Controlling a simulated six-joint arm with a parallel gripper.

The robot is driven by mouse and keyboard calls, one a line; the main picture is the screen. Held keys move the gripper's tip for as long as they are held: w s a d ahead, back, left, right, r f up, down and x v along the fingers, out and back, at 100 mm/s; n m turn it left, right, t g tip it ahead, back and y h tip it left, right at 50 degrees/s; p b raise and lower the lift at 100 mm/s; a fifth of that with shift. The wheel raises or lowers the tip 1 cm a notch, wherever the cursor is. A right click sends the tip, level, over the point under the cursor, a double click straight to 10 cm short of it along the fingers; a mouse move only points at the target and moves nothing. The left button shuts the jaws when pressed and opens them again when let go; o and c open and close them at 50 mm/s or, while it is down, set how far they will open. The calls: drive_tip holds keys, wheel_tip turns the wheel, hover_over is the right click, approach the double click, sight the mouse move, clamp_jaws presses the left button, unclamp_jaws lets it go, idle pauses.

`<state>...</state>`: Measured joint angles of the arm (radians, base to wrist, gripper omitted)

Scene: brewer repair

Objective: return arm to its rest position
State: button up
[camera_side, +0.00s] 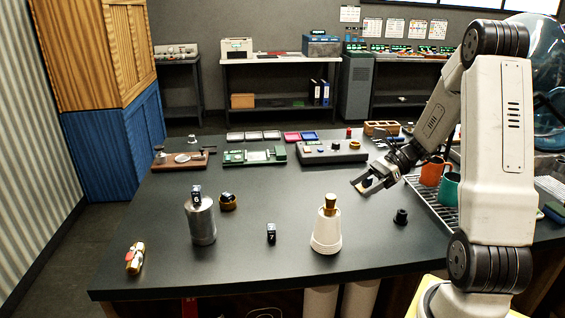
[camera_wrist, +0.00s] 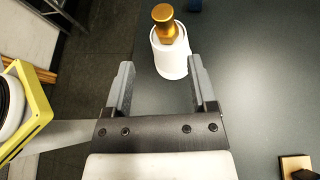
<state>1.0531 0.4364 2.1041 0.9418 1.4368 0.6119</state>
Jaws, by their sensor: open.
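My gripper (camera_side: 366,184) hangs above the right part of the dark table (camera_side: 270,262) in the side view. In the wrist view my gripper (camera_wrist: 160,82) has its two grey fingers spread wide with nothing between them. A white tapered holder (camera_side: 326,236) with a brass piece (camera_side: 330,203) on top stands on the table, left of and nearer than my gripper in the side view. In the wrist view the white holder (camera_wrist: 171,60) and brass piece (camera_wrist: 165,22) lie beyond the fingertips.
A metal cylinder (camera_side: 201,222) bears a dark numbered cube (camera_side: 196,196). Another dark cube (camera_side: 271,233), a black knob (camera_side: 401,216) and a brass fitting (camera_side: 135,258) lie on the table. An orange mug (camera_side: 431,173) and a teal mug (camera_side: 448,190) stand on a rack near my arm.

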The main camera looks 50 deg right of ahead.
drive_tip(key=s+a+f+n+g+h, duration=0.1)
drive_tip(key=a+f, duration=0.1)
drive_tip(key=s+a+f+n+g+h, duration=0.1)
drive_tip(key=a+f+g+h, duration=0.1)
drive_tip(key=f, duration=0.1)
drive_tip(key=s+a+f+n+g+h, duration=0.1)
drive_tip(key=a+f, duration=0.1)
drive_tip(key=f, duration=0.1)
drive_tip(key=shift+a+n+g+h, duration=0.15)
drive_tip(key=shift+n+g+h, duration=0.15)
drive_tip(key=shift+n+h, duration=0.1)
drive_tip(key=a+n+h, duration=0.1)
drive_tip(key=a+n, duration=0.1)
drive_tip(key=n, duration=0.1)
drive_tip(key=w+a+n+g+h, duration=0.1)
drive_tip(key=a+n, duration=0.1)
drive_tip(key=n, duration=0.1)
drive_tip(key=a+n+g+h, duration=0.1)
drive_tip(key=n, duration=0.3)
drive_tip(key=shift+w+a+r, duration=0.1)
drive_tip(key=shift+w+a, duration=0.05)
drive_tip(key=shift+a, duration=0.25)
drive_tip(key=w+a+r+n+t+h, duration=0.2)
drive_tip(key=a+n, duration=0.5)
drive_tip(key=n, duration=0.4)
drive_tip(key=shift+w+a+n+h, duration=0.2)
drive_tip(key=shift+a+n+h, duration=0.1)
drive_tip(key=shift+n+h, duration=0.1)
drive_tip(key=shift+r, duration=0.1)
